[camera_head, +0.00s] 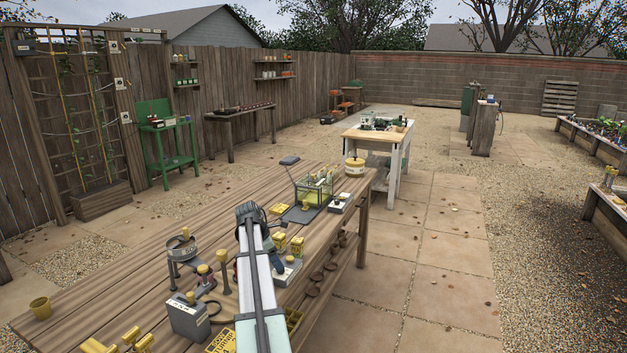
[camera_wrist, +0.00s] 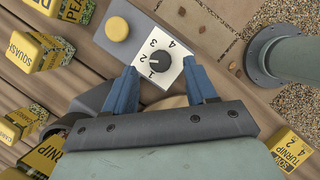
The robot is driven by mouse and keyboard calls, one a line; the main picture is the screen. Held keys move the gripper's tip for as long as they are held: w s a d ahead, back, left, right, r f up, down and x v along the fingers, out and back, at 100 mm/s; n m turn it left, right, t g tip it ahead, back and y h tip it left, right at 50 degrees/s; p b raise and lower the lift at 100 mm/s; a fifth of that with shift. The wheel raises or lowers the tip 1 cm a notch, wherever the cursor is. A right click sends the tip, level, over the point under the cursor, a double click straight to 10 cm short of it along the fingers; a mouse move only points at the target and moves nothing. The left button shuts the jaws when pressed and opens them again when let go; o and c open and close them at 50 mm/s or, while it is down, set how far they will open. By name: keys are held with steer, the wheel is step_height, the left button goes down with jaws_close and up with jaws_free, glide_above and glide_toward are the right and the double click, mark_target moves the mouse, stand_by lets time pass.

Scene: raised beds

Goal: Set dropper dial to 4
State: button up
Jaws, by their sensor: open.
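The dropper dial is a round black knob (camera_wrist: 161,58) on a white panel (camera_wrist: 173,66) marked 1, 2, 3 and 4. Its pale pointer mark seems to lie toward the 1–2 side, but it is too small to read surely. A yellow button (camera_wrist: 117,28) sits on the same grey unit. My gripper (camera_wrist: 159,68) is open, with one blue finger on either side of the panel's lower part and the knob between and slightly beyond the tips. I cannot tell whether the fingers touch anything. In the head view, a grey-white box (camera_head: 287,272) beside my arm looks like this unit.
Yellow labelled seed blocks (camera_wrist: 35,55) lie left of the unit in the wrist view. On the wooden bench (camera_head: 130,275) stand a ring stand (camera_head: 182,245), a grey box (camera_head: 188,318) and a glass case (camera_head: 314,188). The bench's left part is mostly clear.

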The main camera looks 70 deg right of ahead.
steer(key=v, duration=1.1)
steer(key=s+d+r+m+t+h, duration=0.1)
steer(key=s+d+r+m+h, duration=0.2)
steer(key=s+d+r+m, duration=0.2)
steer(key=s+d+r+m+t+h, duration=0.1)
steer(key=s+d+r+m+h, duration=0.2)
steer(key=d+r+m, duration=0.6)
steer(key=s+d, duration=0.2)
steer(key=d, duration=0.2)
steer(key=shift+s+d+r+t+h, duration=0.2)
steer(key=shift+d+r+t+h, duration=0.05)
steer(key=shift+d+t+h, duration=0.15)
steer(key=w+a+f+n+t+y, duration=0.1)
steer(key=w+a+f+y, duration=0.35)
steer(key=w+f, duration=0.4)
steer(key=s+a+f+n+y, duration=0.2)
steer(key=a+f+n+y, duration=0.45)
steer(key=a, duration=0.35)
steer(key=shift+n+g+h, duration=0.25)
steer(key=shift+g+h, duration=0.05)
steer(key=shift+h, duration=0.2)
step_height(320, 180, down, 12)
steer(key=shift+s+f, duration=0.15)
steer(key=shift+s, duration=0.05)
